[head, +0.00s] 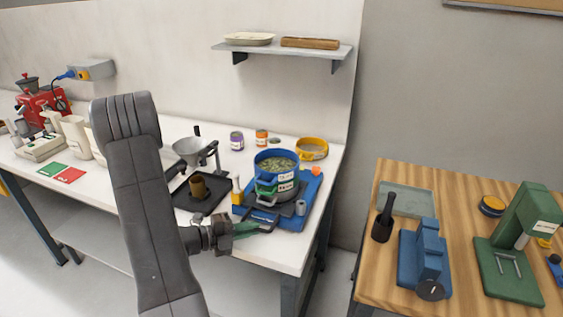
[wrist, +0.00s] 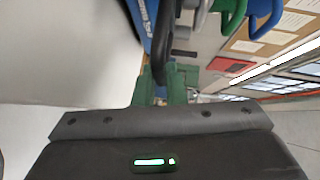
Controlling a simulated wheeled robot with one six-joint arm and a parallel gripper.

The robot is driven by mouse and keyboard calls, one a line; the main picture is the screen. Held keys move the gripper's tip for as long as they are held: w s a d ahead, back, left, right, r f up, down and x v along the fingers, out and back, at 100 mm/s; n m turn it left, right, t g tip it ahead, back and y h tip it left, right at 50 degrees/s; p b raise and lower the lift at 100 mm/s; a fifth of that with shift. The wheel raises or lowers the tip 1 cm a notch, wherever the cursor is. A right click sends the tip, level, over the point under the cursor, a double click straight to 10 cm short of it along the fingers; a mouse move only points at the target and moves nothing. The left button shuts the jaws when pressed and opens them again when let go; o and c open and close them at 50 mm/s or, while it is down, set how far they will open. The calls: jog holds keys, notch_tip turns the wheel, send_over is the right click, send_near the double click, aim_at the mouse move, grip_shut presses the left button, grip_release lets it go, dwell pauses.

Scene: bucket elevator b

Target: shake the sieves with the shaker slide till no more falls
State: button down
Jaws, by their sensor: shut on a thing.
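A sieve stack (head: 278,180) with a blue top ring, a green ring and a dark base stands on a blue mat (head: 292,219) near the right end of the white table. The top sieve holds greenish grainy material. My gripper (head: 252,227) is at the table's front edge, just in front of the stack, its green fingers shut on the dark handle (head: 264,217) of the shaker slide. In the wrist view the green fingers (wrist: 171,92) close around a dark bar (wrist: 159,62). Blue and green sieve handles show at the top right there. What falls below the sieves is hidden.
A funnel stand (head: 193,150) over a black tray (head: 199,195) stands left of the stack. A yellow ring (head: 312,149) and small jars (head: 237,141) lie behind. A wooden table (head: 455,250) with blue and green devices stands right, across a gap.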

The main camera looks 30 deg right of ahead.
jog(key=shift+w+d+p, duration=0.6)
jog(key=shift+w+d, duration=0.9)
jog(key=shift+d, duration=0.25)
jog(key=c, duration=0.8)
grip_release()
jog(key=shift+w+a+r+p, duration=0.15)
jog(key=shift+a+p, duration=0.3)
jog(key=shift+a, duration=0.7)
jog(key=shift+w+a+r+p, duration=0.15)
jog(key=shift+a+p, duration=0.25)
jog(key=shift+a, duration=0.8)
jog(key=shift+a+r+p, duration=0.25)
jog(key=shift+a+p, duration=0.2)
jog(key=shift+a, duration=0.7)
jog(key=d+b, duration=0.1)
jog(key=d, duration=0.1)
jog(key=d+f+b, duration=0.1)
jog(key=d, duration=0.4)
jog(key=shift+s+f+b, duration=0.15)
jog(key=shift+s+b, duration=0.2)
jog(key=shift+b, duration=0.05)
jog(key=shift+s+a+b, duration=0.45)
jog(key=shift+s+a, duration=0.85)
jog(key=shift+a, duration=0.3)
